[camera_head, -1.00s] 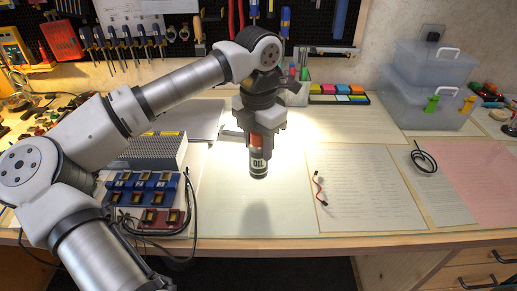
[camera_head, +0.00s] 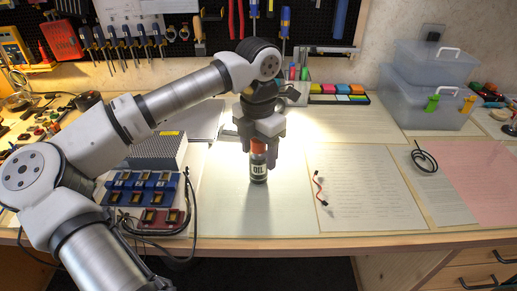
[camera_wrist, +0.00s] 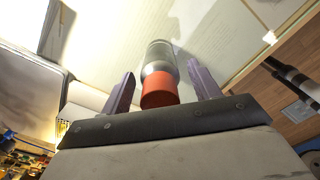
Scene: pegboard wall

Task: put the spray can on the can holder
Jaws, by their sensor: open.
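The spray can (camera_head: 258,166), with a red cap and a dark label reading "OIL", stands upright on the pale sheet on the workbench. My gripper (camera_head: 259,158) points down over it, open, with one finger on each side of the can's upper part. In the wrist view the can (camera_wrist: 159,65) lies between the two spread fingers (camera_wrist: 162,82), its red cap nearest the palm, with gaps visible on both sides. I cannot pick out the can holder in either view.
A blue and red component rack (camera_head: 145,190) with black cables stands left of the can. A small red-and-black cable (camera_head: 319,188) lies on papers to the right. Clear plastic boxes (camera_head: 428,85) stand at the back right. Tools hang on the pegboard (camera_head: 320,30) behind.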

